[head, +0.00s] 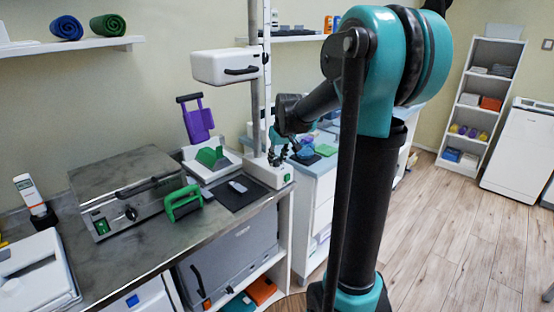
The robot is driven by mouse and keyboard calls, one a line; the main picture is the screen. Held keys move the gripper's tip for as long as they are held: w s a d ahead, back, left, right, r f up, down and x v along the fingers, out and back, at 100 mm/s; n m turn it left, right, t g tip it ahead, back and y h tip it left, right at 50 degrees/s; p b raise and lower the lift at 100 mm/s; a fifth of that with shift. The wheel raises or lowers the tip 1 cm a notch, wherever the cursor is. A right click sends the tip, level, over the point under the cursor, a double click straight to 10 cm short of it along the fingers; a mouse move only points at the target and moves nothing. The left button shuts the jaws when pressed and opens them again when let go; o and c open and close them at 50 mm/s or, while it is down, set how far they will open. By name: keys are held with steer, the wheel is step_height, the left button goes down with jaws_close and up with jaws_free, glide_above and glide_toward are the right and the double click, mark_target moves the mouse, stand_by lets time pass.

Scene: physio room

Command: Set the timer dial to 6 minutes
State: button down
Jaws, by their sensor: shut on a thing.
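My gripper (275,162) is small and dark in the head view, pointing down at the white base (268,177) of a tall column stand at the back right of the counter. Its fingers are shut on what appears to be the timer dial on that base. The dial is mostly hidden by the fingers, so its pointer and scale cannot be read. A green switch (288,178) sits on the base just right of the fingers. A white head unit with a black handle (226,67) hangs on the column above.
A grey metal box (120,175) with a black knob (131,213) and a green-handled tool (183,203) stand to the left. A purple-topped device (198,123) and a dark mat (228,197) lie near the base. Open floor (450,235) is at right.

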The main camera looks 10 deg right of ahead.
steer(key=c, duration=1.2)
jaws_free()
steer(key=v, duration=1.2)
steer(key=shift+s, duration=0.1)
steer(key=shift+f, duration=0.1)
steer(key=s+d+f+m, duration=0.1)
steer(key=s+f, duration=0.7)
steer(key=s+d+f, duration=0.1)
steer(key=s+f, duration=0.7)
steer(key=s+d+f+m+h, duration=0.1)
steer(key=s+f, duration=0.7)
steer(key=s, duration=0.1)
steer(key=shift+f+m, duration=0.3)
steer(key=shift+f, duration=0.05)
